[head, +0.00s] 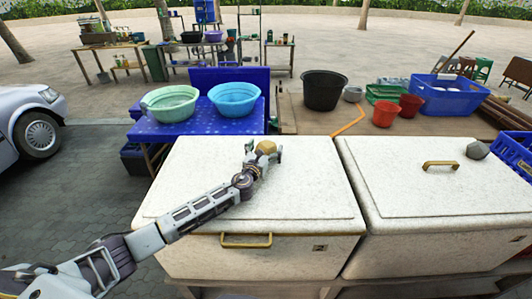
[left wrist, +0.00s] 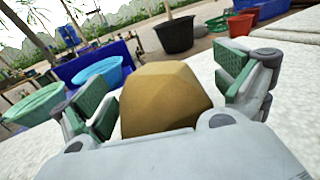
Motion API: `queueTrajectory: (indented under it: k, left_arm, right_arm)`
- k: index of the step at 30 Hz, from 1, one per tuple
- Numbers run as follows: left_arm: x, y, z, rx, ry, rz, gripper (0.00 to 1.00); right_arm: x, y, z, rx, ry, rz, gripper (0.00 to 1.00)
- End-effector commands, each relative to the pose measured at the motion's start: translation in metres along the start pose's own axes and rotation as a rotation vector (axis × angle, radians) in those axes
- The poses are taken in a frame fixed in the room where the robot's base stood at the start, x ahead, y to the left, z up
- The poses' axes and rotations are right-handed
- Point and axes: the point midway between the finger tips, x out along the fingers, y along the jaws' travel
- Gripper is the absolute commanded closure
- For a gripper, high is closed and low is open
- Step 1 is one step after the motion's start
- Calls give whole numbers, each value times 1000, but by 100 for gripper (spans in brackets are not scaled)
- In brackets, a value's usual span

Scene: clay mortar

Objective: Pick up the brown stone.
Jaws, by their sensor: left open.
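The brown stone (head: 267,147) sits on the white lid of the left chest, near its back edge. In the left wrist view the stone (left wrist: 163,97) fills the space between the two green-padded fingers. My left gripper (head: 264,154) is open around the stone, with a finger on each side. In the left wrist view the left gripper (left wrist: 165,90) shows gaps between its pads and the stone. The stone's underside is hidden by the gripper's palm. My right gripper is not in view.
A grey stone (head: 477,149) lies on the right white chest (head: 420,185) near a brass handle (head: 441,165). Behind are a blue table (head: 190,128) with a green basin (head: 171,103) and a blue basin (head: 234,98), and a black bucket (head: 325,90). The left lid's front is clear.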

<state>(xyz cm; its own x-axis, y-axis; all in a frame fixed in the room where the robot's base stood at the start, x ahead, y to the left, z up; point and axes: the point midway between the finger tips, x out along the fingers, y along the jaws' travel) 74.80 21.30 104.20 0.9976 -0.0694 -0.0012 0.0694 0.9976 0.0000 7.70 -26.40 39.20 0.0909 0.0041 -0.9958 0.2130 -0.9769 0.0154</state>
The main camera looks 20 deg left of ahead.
Motion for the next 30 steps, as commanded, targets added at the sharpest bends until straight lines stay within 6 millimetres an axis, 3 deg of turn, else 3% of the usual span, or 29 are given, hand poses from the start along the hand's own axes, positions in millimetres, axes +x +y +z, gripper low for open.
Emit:
queueTrajectory:
  k: [14, 30]
  left_arm:
    - [0, 0, 0, 0, 0, 0, 2]
    - [0, 0, 0, 1, 0, 0, 71]
  right_arm:
    - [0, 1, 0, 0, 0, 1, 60]
    - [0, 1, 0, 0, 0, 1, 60]
